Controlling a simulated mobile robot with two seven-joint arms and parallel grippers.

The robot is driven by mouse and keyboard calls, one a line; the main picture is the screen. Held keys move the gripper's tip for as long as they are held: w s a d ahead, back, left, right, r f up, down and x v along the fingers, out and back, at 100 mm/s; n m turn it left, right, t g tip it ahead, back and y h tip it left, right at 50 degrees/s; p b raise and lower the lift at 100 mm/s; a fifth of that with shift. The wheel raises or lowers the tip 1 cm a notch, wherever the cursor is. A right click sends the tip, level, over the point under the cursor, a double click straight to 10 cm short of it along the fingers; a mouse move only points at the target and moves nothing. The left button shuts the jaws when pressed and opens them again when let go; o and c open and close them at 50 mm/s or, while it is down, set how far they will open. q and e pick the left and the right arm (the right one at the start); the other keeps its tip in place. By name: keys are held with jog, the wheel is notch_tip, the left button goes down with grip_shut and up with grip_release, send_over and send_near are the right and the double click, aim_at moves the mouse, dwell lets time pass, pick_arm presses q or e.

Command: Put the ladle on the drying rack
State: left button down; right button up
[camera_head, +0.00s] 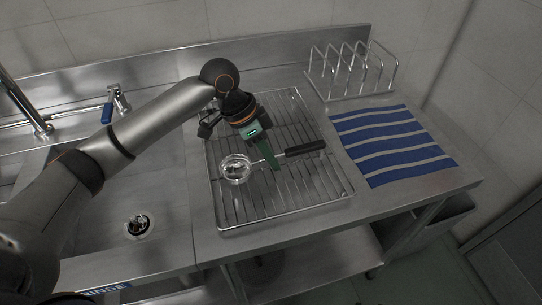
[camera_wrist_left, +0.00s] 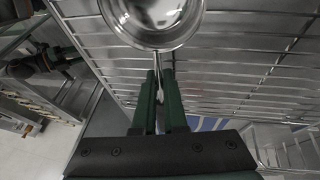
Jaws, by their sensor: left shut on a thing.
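The ladle has a shiny steel bowl (camera_head: 235,168) and a black handle end (camera_head: 305,148). My left gripper (camera_head: 273,166) is shut on the ladle's shaft, between bowl and black grip. The ladle is over the wire drying rack (camera_head: 240,221), bowl to the left. I cannot tell whether it touches the wires. In the left wrist view, the bowl (camera_wrist_left: 156,18) is just beyond the green fingers (camera_wrist_left: 160,95), and the rack wires (camera_wrist_left: 240,65) lie behind it. The black grip is hidden there. My right gripper is not in the head view.
A blue-and-white striped mat (camera_head: 390,145) lies right of the rack. An empty wire plate stand (camera_head: 350,75) is behind it. The sink basin (camera_head: 110,215) with its drain is at left, with a tap (camera_head: 35,118) behind. The rack's front and right parts are clear.

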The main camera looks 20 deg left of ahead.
pick_arm(q)
jog(key=c, duration=1.4)
grip_release()
jog(key=shift+f, duration=0.1)
jog(key=o, duration=0.4)
jog(key=v, duration=1.2)
jog(key=shift+p, duration=0.35)
